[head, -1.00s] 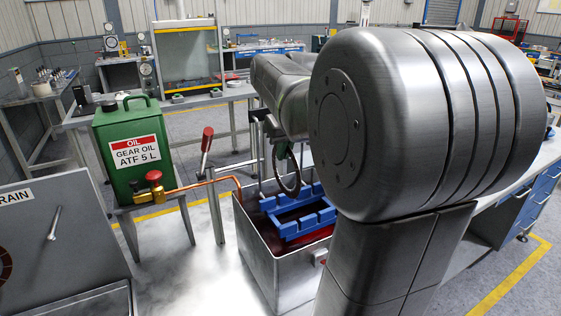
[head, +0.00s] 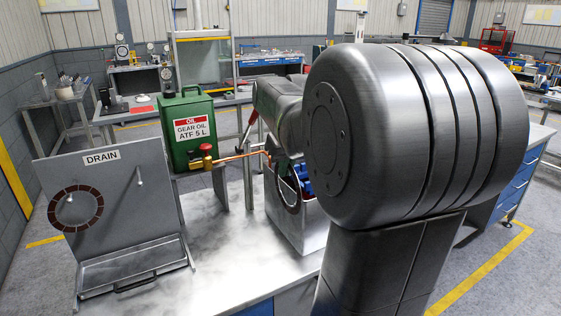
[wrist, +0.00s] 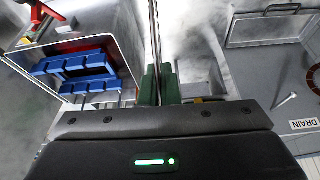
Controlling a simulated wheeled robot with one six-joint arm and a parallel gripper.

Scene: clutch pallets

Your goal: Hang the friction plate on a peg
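The friction plate, a dark thin ring (head: 281,197), hangs upright from my gripper at the left side of the steel tank in the head view. In the wrist view I see the plate (wrist: 155,35) edge-on between the two green fingers of my gripper (wrist: 159,86), which are shut on it. The grey DRAIN board (head: 110,225) stands at the left, apart from the plate. A bare peg (head: 140,176) sticks out at its right; it also shows in the wrist view (wrist: 287,99). A brown segmented plate (head: 53,207) hangs at the board's left.
The steel tank (head: 312,232) holds a blue rack (wrist: 80,70). A green oil can (head: 188,133) with a copper pipe (head: 235,158) stands behind, between board and tank. A tray (head: 130,268) lies at the board's foot. The bench top between board and tank is clear.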

